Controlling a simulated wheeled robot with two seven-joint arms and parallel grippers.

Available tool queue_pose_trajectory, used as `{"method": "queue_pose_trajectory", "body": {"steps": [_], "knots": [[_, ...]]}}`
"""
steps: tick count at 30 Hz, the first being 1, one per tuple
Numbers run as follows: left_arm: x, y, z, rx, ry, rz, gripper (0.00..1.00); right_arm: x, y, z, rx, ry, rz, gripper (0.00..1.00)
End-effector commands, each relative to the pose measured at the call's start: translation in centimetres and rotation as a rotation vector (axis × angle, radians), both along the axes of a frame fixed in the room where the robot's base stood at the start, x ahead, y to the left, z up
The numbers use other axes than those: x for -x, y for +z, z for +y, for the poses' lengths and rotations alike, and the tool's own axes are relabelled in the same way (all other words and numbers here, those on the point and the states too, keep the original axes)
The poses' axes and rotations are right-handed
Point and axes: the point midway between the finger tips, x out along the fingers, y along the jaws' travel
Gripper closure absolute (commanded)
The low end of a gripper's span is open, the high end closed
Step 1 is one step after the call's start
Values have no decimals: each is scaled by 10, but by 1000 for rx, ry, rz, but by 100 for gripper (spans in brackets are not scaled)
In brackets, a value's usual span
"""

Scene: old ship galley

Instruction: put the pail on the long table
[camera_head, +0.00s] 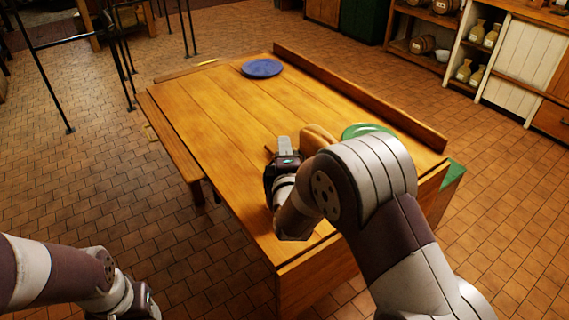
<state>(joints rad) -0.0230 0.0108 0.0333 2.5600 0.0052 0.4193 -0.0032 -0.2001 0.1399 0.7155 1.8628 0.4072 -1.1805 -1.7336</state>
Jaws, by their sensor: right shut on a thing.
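The long table (205,110) is a plank-topped wooden table running away from me. My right gripper (285,148) is over its near half, shut at the side of a rounded tan-brown thing (317,135), which I take to be the pail. My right arm and gripper hide most of it, so I cannot tell whether its bottom touches the tabletop. My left gripper (141,302) is low at the bottom left, away from the table. Its fingers are not clear.
A blue plate (262,68) lies at the table's far end. A green plate (368,131) lies right of my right gripper, partly behind my arm. A bench (172,145) runs along the left side. The tabletop's left and middle are clear. Shelves with jugs (477,74) stand at the back right.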

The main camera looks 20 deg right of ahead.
Motion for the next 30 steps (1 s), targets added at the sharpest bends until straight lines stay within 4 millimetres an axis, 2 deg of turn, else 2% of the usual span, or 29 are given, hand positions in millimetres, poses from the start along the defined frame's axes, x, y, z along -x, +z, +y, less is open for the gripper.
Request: {"method": "queue_pose_trajectory", "body": {"steps": [6,17,18,20,21,28,30], "knots": [[0,-7,0,0,0,0,45,0,-35,0,0,-1,0,100],[0,-9,0,0,0,0,45,0,-40,-1,-1,-1,-3,100],[0,-10,0,0,0,0,45,0,-42,-1,-1,-1,1,71],[0,-9,0,0,0,0,45,0,-41,-1,-1,-1,1,52],[0,-9,0,0,0,0,45,0,-41,-1,-1,-1,1,49],[0,-8,0,0,0,0,45,0,-40,-1,0,-1,1,49],[0,-4,0,0,0,0,45,0,-34,-1,-1,-1,1,49]]}}
